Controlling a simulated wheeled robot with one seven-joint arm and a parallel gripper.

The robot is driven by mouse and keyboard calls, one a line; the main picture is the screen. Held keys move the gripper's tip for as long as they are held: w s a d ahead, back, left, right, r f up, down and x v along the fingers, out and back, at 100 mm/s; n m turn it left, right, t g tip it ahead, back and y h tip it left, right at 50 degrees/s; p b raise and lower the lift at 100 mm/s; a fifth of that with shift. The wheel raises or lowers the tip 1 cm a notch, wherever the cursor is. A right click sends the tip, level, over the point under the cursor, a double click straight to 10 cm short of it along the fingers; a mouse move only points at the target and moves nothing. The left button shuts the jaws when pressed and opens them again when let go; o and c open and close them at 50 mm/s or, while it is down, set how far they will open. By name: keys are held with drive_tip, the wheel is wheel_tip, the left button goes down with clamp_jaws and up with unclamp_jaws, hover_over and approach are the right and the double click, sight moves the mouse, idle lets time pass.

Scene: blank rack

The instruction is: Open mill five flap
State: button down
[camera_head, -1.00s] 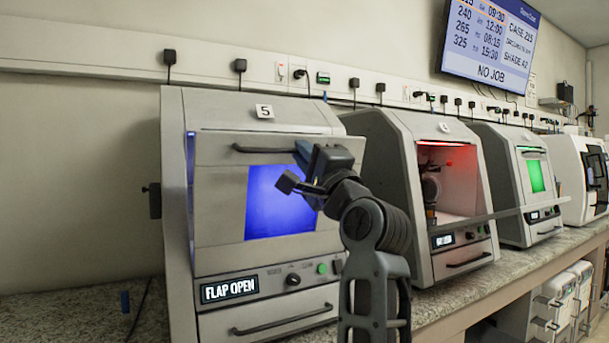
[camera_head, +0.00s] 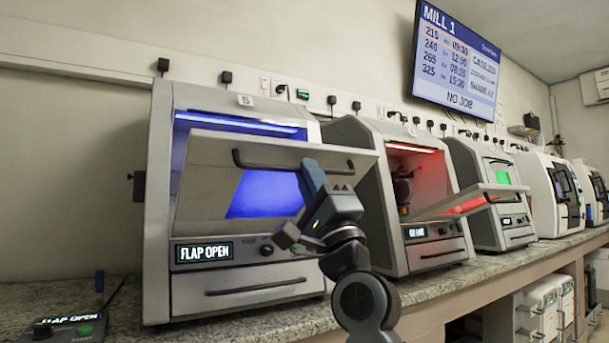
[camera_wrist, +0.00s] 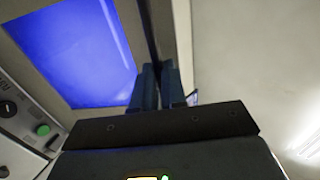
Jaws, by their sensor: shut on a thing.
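Mill five (camera_head: 158,285) is the grey machine labelled 5 at the left of the head view. Its flap (camera_head: 205,190) has a blue window and is tilted outward at the top, with a blue-lit gap above it; its lower edge stays by the front panel. A dark bar handle (camera_head: 265,166) runs along the flap's upper part. My gripper (camera_head: 311,172) is shut on the right part of this handle. In the wrist view, my dark blue fingers (camera_wrist: 159,86) meet the handle (camera_wrist: 148,35). The panel display (camera_head: 205,252) reads FLAP OPEN.
To the right, a red-lit mill (camera_head: 372,200) has its flap (camera_head: 465,200) lowered forward, close to mill five's flap. More mills stand beyond. A small control box (camera_head: 70,328) sits on the counter at lower left. Drawers lie below the panels.

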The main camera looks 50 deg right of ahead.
wheel_tip(320, 180, down, 7)
drive_tip(key=s+b, duration=0.1)
drive_tip(key=b, duration=0.1)
drive_tip(key=shift+a+r+b, duration=0.15)
drive_tip(key=shift+a+b, duration=0.1)
drive_tip(key=shift+b, duration=0.1)
drive_tip(key=shift+s, duration=0.1)
drive_tip(key=c, duration=1.2)
unclamp_jaws()
drive_tip(key=shift+s+r, duration=0.1)
drive_tip(key=shift+r, duration=0.05)
drive_tip(key=shift+b+v, duration=0.45)
drive_tip(key=shift+v, duration=3.45)
